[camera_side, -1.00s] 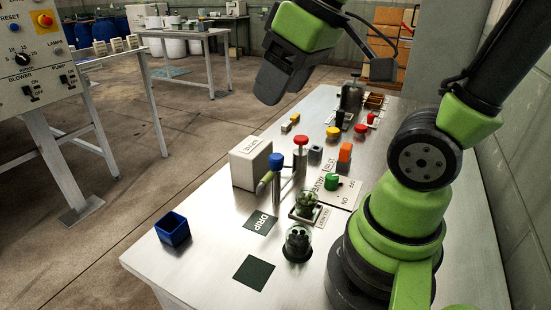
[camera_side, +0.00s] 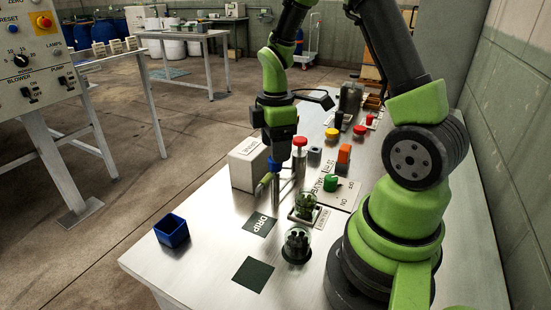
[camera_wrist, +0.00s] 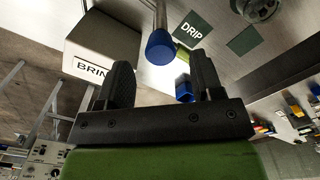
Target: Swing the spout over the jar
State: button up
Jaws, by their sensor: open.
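The spout is a slim metal post and arm with a blue knob on top (camera_side: 273,164) and a green-tipped outlet (camera_side: 262,184) pointing to the front left. Its blue knob also shows in the wrist view (camera_wrist: 160,46). My gripper (camera_side: 280,153) points down close above the knob. In the wrist view my gripper (camera_wrist: 162,70) is open, with the knob just beyond and roughly between its fingertips; contact cannot be told. A clear jar with dark contents (camera_side: 297,243) stands upright on the table, right of the DRIP mat (camera_side: 259,224); the outlet points away from it.
A white box (camera_side: 246,165) stands left of the spout. A red-topped post (camera_side: 299,143) is close on the right. A glass with green contents (camera_side: 305,206) sits behind the jar. A bare dark mat (camera_side: 253,274) and a blue bin (camera_side: 172,230) lie at the front.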

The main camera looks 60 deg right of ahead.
jog(key=shift+f, duration=1.9)
grip_shut()
jog(key=shift+w+d, duration=0.1)
